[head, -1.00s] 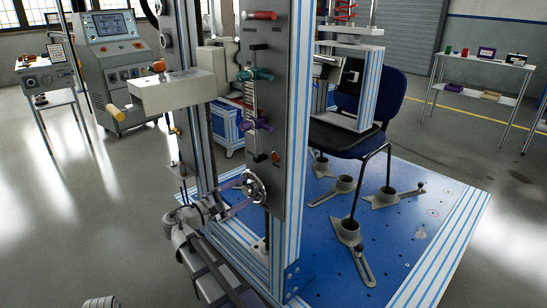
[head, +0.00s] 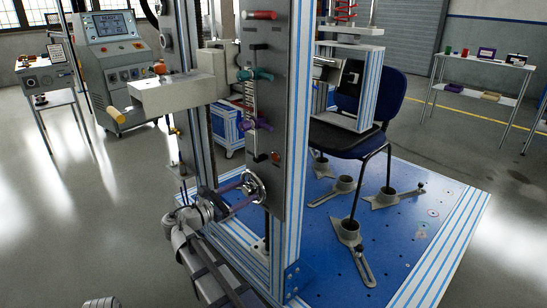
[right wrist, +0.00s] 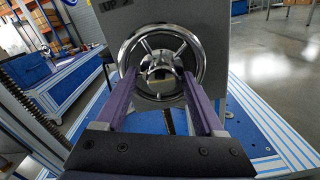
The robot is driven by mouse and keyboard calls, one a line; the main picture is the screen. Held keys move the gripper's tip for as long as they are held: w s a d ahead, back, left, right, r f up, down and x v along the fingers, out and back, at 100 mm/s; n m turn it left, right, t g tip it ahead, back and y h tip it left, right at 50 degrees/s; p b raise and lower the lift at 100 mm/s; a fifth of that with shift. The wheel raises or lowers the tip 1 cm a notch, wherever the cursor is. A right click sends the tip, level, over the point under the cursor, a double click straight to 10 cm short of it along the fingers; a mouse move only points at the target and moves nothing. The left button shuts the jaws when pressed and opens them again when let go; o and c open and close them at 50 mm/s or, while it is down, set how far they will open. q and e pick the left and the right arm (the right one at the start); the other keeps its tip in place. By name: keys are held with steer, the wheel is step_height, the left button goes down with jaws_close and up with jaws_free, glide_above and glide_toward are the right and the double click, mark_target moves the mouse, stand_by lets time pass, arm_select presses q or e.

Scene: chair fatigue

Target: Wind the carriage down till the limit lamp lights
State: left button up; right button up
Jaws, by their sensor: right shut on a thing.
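The chrome handwheel (head: 254,187) sits low on the grey panel (head: 263,45) of the upright frame. It also fills the upper middle of the right wrist view (right wrist: 160,53). My right gripper (head: 240,188) is at the wheel, its purple fingers (right wrist: 160,95) reaching its face on either side of the hub, shut on it. A small orange-red round fitting (head: 276,158), perhaps the lamp, sits above the wheel; I cannot tell whether it is lit. A pale box-shaped block (head: 165,94) on the frame may be the carriage. My left gripper is not in view.
A blue chair (head: 360,140) stands on the blue base plate (head: 420,245) behind the frame, among several grey floor clamps. A control console (head: 112,50) stands at the left. Side tables stand far left and right.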

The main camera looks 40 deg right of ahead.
steer(key=shift+w+d+r+n, duration=0.15)
steer(key=shift+w+d+n, duration=0.2)
steer(key=shift+d, duration=0.4)
steer(key=o, duration=1.2)
steer(key=shift+o, duration=0.2)
steer(key=shift+s+a+f, duration=0.1)
steer(key=shift+a+f, duration=0.05)
steer(key=shift+a, duration=0.5)
steer(key=shift+s+a+f, duration=0.1)
steer(key=shift+a, duration=0.5)
steer(key=shift+s+a, duration=0.15)
steer(key=shift+a, duration=0.55)
steer(key=shift+s+a, duration=0.15)
steer(key=shift+a, duration=0.5)
steer(key=m, duration=0.6)
steer(key=shift+r, duration=0.1)
steer(key=shift+m, duration=1.25)
